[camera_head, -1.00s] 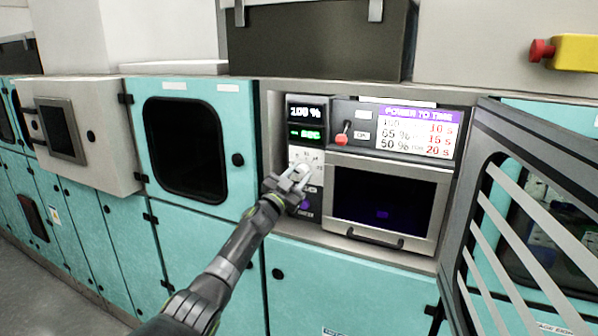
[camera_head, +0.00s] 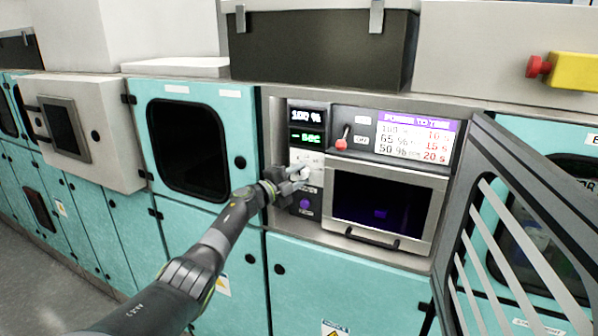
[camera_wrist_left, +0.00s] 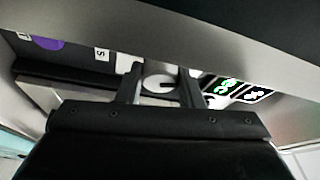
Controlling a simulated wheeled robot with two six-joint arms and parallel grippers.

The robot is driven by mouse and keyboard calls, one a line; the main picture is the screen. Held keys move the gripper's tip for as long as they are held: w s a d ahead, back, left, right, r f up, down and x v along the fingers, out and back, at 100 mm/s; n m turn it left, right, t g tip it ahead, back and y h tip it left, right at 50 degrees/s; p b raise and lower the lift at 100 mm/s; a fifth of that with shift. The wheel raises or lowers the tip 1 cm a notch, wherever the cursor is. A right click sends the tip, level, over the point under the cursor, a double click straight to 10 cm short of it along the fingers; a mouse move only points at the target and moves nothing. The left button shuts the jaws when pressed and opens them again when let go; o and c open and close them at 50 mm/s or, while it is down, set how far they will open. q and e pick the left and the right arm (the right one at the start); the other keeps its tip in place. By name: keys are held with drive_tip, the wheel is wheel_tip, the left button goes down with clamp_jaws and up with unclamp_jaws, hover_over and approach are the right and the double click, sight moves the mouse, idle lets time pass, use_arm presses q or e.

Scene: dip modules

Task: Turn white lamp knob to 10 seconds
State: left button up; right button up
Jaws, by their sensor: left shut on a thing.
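The white lamp knob (camera_wrist_left: 158,82) sits between the two fingers of my left gripper in the left wrist view, with a dark pointer mark on its face. My left gripper (camera_head: 300,174) is shut on the knob at the control panel in the head view, and it partly hides the knob and its dial. Above the knob, one display (camera_head: 307,115) reads 100 %. The green display (camera_head: 308,139) below it shows a dash and "SEC". The chart (camera_head: 416,138) pairs 100 % with 10 s, 65 % with 15 s and 50 % with 20 s. My right gripper is not in view.
A red-tipped lever (camera_head: 342,143) stands right of the displays. A purple button (camera_head: 305,203) lies below the knob. A dark-windowed drawer (camera_head: 383,206) is to the right. The open slatted door (camera_head: 500,220) stands at the far right.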

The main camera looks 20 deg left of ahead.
use_arm(q)
drive_tip(key=shift+m+g+y+p, duration=0.3)
drive_tip(key=shift+m+g+p, duration=0.45)
drive_tip(key=shift+m, duration=0.75)
drive_tip(key=o, duration=1)
drive_tip(key=shift+c, duration=0.2)
drive_tip(key=shift+p+v, duration=0.3)
drive_tip(key=shift+v, duration=0.5)
drive_tip(key=b+v, duration=0.2)
drive_tip(key=v, duration=1.3)
drive_tip(key=shift+s, duration=0.4)
drive_tip(key=shift+a+f, duration=0.1)
